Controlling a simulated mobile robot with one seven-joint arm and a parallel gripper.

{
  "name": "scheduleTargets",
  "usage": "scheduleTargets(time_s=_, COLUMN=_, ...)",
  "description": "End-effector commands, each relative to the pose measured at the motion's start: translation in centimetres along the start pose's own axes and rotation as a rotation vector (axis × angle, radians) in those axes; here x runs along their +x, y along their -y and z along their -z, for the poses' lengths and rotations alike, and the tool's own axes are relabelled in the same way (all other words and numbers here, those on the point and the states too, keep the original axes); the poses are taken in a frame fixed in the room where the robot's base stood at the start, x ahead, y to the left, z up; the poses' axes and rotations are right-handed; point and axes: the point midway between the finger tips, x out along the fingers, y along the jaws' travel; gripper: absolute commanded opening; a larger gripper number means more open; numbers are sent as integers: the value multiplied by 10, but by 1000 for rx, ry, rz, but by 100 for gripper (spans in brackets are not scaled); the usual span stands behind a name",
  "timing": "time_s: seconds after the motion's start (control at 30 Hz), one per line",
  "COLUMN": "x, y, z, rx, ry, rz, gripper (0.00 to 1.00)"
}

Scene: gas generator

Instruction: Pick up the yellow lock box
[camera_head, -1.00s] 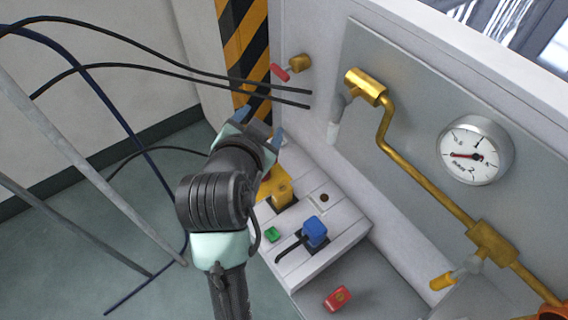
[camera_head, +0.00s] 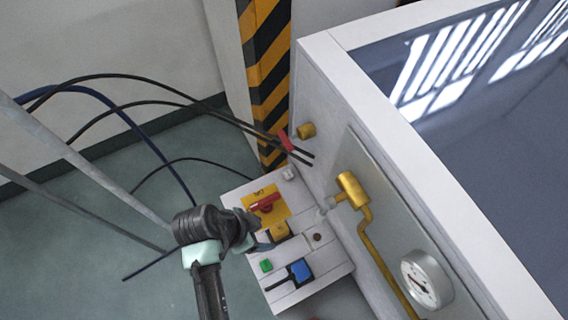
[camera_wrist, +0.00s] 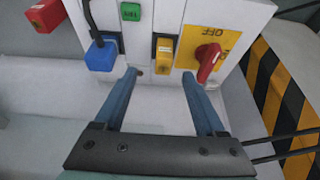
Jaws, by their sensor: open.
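The yellow lock box (camera_head: 279,230) is a small block on the white control panel, between the red rotary switch and the blue box. In the wrist view the yellow lock box (camera_wrist: 165,52) has a pale label and lies beyond the fingertips, roughly in line with the gap between them. My gripper (camera_wrist: 159,76) is open with nothing between its blue fingers. In the head view my gripper (camera_head: 262,242) is beside the box's left side, and its fingers are partly hidden by the wrist.
A red rotary switch on a yellow plate (camera_wrist: 222,42) is close to the right finger. A blue box with a cable (camera_wrist: 101,55), a green button (camera_wrist: 130,12) and a red box (camera_wrist: 45,15) lie to the left. The gauge (camera_head: 427,279) and brass pipe (camera_head: 366,237) stand right of the panel.

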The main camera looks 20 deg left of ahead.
Motion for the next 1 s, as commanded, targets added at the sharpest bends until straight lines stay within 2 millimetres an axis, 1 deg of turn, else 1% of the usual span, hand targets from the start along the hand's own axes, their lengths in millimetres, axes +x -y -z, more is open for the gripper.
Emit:
scheduleTargets(time_s=0.03, x=11, y=-1, z=0, rx=1, ry=1, rz=-3, gripper=72)
scheduleTargets(time_s=0.1, x=25, y=0, z=1, rx=2, ry=0, rz=-4, gripper=72)
scheduleTargets(time_s=0.23, x=46, y=0, z=2, rx=2, ry=-1, rz=-2, gripper=72)
scheduleTargets(time_s=0.3, x=53, y=1, z=2, rx=2, ry=-1, rz=-1, gripper=72)
scheduleTargets(time_s=0.53, x=66, y=4, z=5, rx=2, ry=-1, rz=1, gripper=72)
scheduleTargets(time_s=0.7, x=88, y=9, z=12, rx=2, ry=0, rz=0, gripper=72)
scheduleTargets(time_s=0.8, x=100, y=9, z=12, rx=2, ry=0, rz=1, gripper=72)
scheduleTargets(time_s=0.9, x=107, y=9, z=11, rx=2, ry=0, rz=2, gripper=72)
scheduleTargets(time_s=1.0, x=110, y=9, z=11, rx=2, ry=0, rz=3, gripper=72)
